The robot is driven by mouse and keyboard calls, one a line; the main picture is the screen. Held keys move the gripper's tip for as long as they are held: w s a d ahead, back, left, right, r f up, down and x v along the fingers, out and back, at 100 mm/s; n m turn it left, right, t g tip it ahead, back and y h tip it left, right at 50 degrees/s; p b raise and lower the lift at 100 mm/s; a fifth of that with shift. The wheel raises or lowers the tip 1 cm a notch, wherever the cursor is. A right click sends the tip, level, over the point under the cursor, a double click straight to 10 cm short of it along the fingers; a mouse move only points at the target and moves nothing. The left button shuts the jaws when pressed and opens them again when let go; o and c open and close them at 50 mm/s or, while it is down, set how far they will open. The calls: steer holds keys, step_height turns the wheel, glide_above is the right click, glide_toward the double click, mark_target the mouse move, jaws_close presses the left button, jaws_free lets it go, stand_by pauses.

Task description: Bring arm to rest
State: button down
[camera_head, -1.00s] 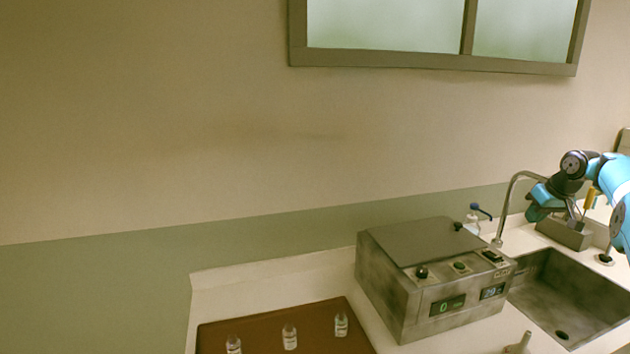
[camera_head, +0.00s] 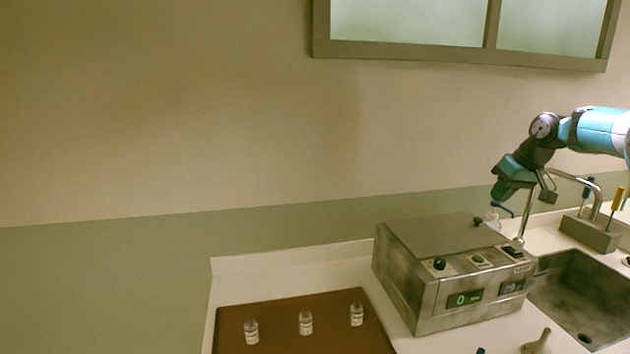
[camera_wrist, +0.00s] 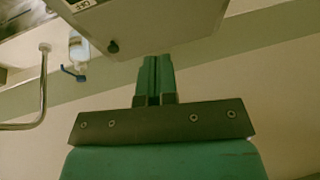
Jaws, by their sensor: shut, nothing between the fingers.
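My arm reaches in from the right edge of the head view, raised above the counter. My gripper (camera_head: 499,194) hangs at its end, tilted down, in front of the wall above the back right of the metal box machine (camera_head: 449,308). In the wrist view my gripper (camera_wrist: 154,62) shows two green fingers closed together with nothing between them. The machine (camera_wrist: 160,20) fills the top of that view beyond the fingertips.
A sink (camera_head: 580,300) with a curved faucet (camera_head: 527,212) lies right of the machine. A pump bottle (camera_head: 493,219) stands behind the machine. Three small bottles (camera_head: 251,332) stand on a brown tray (camera_head: 280,315) at left. A grey tool holder (camera_head: 588,234) stands behind the sink.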

steer(key=s+a+r+n+g+y+b, duration=0.1)
steer(key=s+a, duration=0.5)
steer(key=a, duration=0.3)
steer(key=s+a+n+b, duration=0.1)
steer(key=s+a, duration=0.5)
steer(key=a, duration=0.3)
steer(key=s+a+r+n+g+y+b, duration=0.1)
steer(key=s+a+b, duration=0.1)
steer(key=s+a, duration=0.55)
steer(key=s+a+f, duration=0.2)
steer(key=s, duration=0.5)
steer(key=s+a+f+n+g+b, duration=0.1)
steer(key=s+a+f, duration=0.1)
steer(key=s, duration=0.6)
steer(key=s+a+f+n+g+b, duration=0.1)
steer(key=s+a+f, duration=0.2)
steer(key=s, duration=0.5)
steer(key=shift+a, duration=0.65)
